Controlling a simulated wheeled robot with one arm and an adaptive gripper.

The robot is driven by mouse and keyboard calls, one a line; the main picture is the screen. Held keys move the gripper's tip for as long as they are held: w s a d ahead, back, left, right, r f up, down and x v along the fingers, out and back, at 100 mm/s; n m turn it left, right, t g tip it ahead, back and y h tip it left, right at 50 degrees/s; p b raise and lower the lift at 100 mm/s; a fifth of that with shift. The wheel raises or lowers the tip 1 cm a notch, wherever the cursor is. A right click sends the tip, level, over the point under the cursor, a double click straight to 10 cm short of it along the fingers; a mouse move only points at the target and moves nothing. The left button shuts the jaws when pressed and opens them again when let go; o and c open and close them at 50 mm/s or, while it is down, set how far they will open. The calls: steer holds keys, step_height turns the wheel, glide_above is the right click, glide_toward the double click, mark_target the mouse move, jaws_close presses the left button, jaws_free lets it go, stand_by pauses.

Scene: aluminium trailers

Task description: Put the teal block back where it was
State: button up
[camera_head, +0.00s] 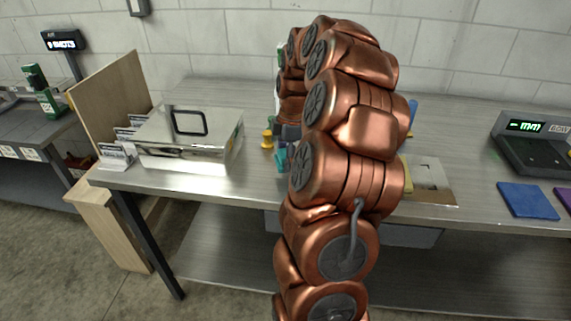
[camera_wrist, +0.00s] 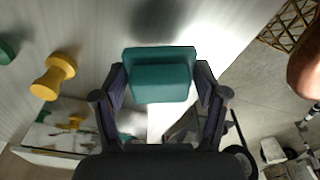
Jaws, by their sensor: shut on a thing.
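The teal block (camera_wrist: 160,80) is between the two fingers of my gripper (camera_wrist: 160,88) in the wrist view, and the fingers are shut on its sides. In the head view a small part of the teal block (camera_head: 281,160) shows just left of my copper arm, over the table (camera_head: 255,190). The arm hides most of the gripper there. I cannot tell whether the block touches the table top.
A yellow spool-shaped piece (camera_wrist: 53,77) stands left of the block, with a green piece (camera_wrist: 7,52) farther left. A silver lidded box (camera_head: 190,138) stands on the table's left. A blue mat (camera_head: 527,200) and a display device (camera_head: 535,143) are at the right.

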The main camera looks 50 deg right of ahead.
steer(key=shift+w+d+f, duration=0.15)
steer(key=shift+w, duration=0.05)
steer(key=shift+f+p, duration=0.75)
steer(key=shift+f, duration=0.9)
steer(key=shift+f, duration=0.2)
steer(key=o, duration=1.3)
steer(key=shift+r, duration=0.1)
steer(key=r, duration=0.3)
steer(key=r+b, duration=0.1)
steer(key=r, duration=0.3)
steer(key=d+r+b, duration=0.1)
steer(key=r, duration=0.3)
steer(key=shift+s+d+r, duration=0.1)
steer(key=shift+s+r, duration=0.1)
steer(key=shift+s, duration=0.1)
steer(key=shift+s+r, duration=0.1)
steer(key=shift+r, duration=0.25)
